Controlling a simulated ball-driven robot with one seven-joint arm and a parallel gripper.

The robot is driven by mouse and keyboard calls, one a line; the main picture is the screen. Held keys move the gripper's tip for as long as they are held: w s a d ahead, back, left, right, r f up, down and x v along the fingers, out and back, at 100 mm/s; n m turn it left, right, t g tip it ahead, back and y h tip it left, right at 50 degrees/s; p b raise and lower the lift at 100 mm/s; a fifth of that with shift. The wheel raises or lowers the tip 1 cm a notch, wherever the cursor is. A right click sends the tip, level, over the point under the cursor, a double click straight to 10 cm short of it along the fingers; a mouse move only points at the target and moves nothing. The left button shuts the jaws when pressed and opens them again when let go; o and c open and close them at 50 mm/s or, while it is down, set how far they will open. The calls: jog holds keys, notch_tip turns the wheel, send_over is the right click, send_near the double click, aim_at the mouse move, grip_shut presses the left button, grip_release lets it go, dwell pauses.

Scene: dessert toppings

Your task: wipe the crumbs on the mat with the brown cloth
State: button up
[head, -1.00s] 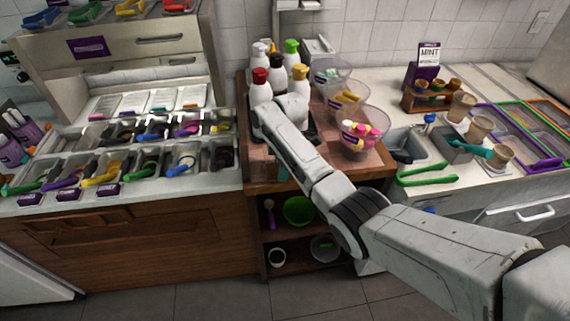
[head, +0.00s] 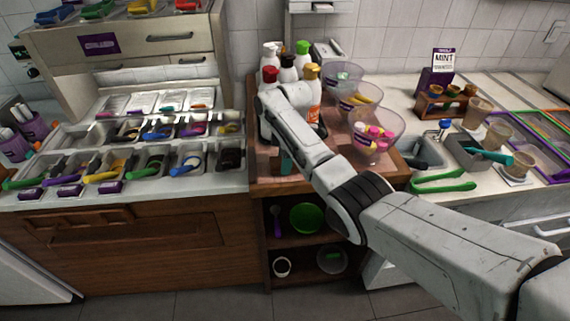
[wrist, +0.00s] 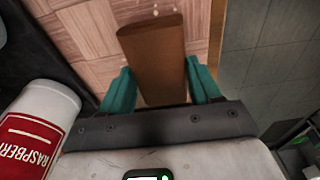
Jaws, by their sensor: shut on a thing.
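The brown cloth (wrist: 155,50) shows in the wrist view as a folded, block-like piece between the teal fingers of my gripper (wrist: 157,75). My gripper is shut on it. Below it lies the pinkish, checkered mat (wrist: 88,35), with a few small pale crumbs (wrist: 180,15) near the cloth's far end. I cannot tell whether the cloth touches the mat. In the head view, a teal finger of my gripper (head: 286,163) shows low over the front of the wooden stand's top. My arm hides the cloth and much of the mat there.
A raspberry bottle (wrist: 38,130) with a red label is close left of my gripper in the wrist view. Several sauce bottles (head: 288,68) stand behind my wrist. Clear bowls (head: 375,132) stand right of my arm. The stand's edge (wrist: 217,40) is close on the right.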

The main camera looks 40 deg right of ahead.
jog(key=shift+w+d+f+b, duration=0.2)
jog(key=shift+w+d+b, duration=0.3)
jog(key=shift+b, duration=0.9)
jog(key=shift+w+d+f+b, duration=0.2)
jog(key=shift+w+b, duration=0.45)
jog(key=shift+b, duration=0.75)
jog(key=shift+w+d+r+b, duration=0.15)
jog(key=shift+w+d+b, duration=0.1)
jog(key=shift+b, duration=0.35)
jog(key=shift+b, duration=0.3)
jog(key=shift+w+d+b, duration=0.2)
jog(key=shift+w+b, duration=0.1)
jog(key=shift+b, duration=0.45)
jog(key=w+b, duration=0.1)
jog(key=b, duration=0.2)
jog(key=shift+d, duration=0.3)
jog(key=b, duration=0.2)
jog(key=w+b, duration=0.1)
jog(key=b, duration=0.1)
jog(key=shift+d+f, duration=0.15)
jog(key=shift+f, duration=0.05)
jog(key=b, duration=0.4)
jog(key=shift+w+d+r, duration=0.15)
jog(key=shift+d+r, duration=0.05)
jog(key=shift+d, duration=0.05)
jog(key=shift+d+r, duration=0.15)
jog(key=shift+r, duration=0.1)
